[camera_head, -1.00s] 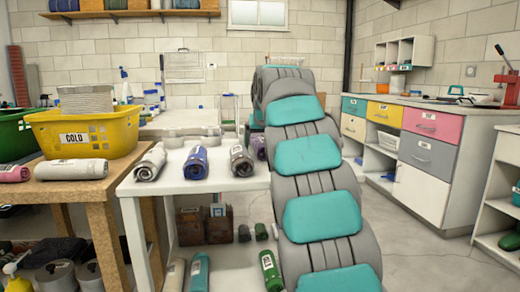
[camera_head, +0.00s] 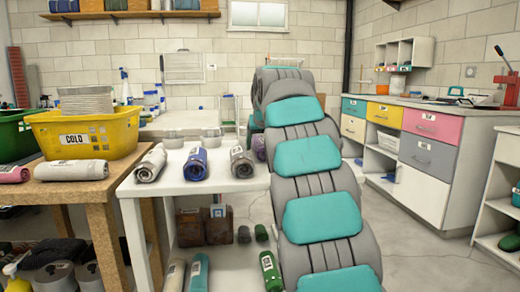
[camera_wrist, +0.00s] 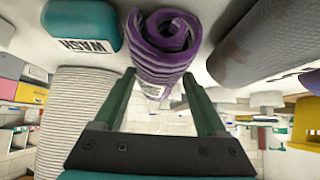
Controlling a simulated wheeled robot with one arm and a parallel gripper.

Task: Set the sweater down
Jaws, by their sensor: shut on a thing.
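A purple rolled sweater (camera_wrist: 160,45) with a white label is in the wrist view, its spiral end facing up in the picture. The two dark green fingers of my gripper (camera_wrist: 160,88) are closed on its sides. A white surface shows around it, but I cannot tell whether the roll touches it. In the head view my grey and teal arm reaches forward and hides my gripper. A purple roll (camera_head: 259,147) shows partly beside the arm on the white table; I cannot tell whether it is the held one.
A yellow COLD bin (camera_head: 85,135) is at left. The wrist view shows a teal thing labelled WASH (camera_wrist: 85,22) and a grey roll (camera_wrist: 262,40) close by.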

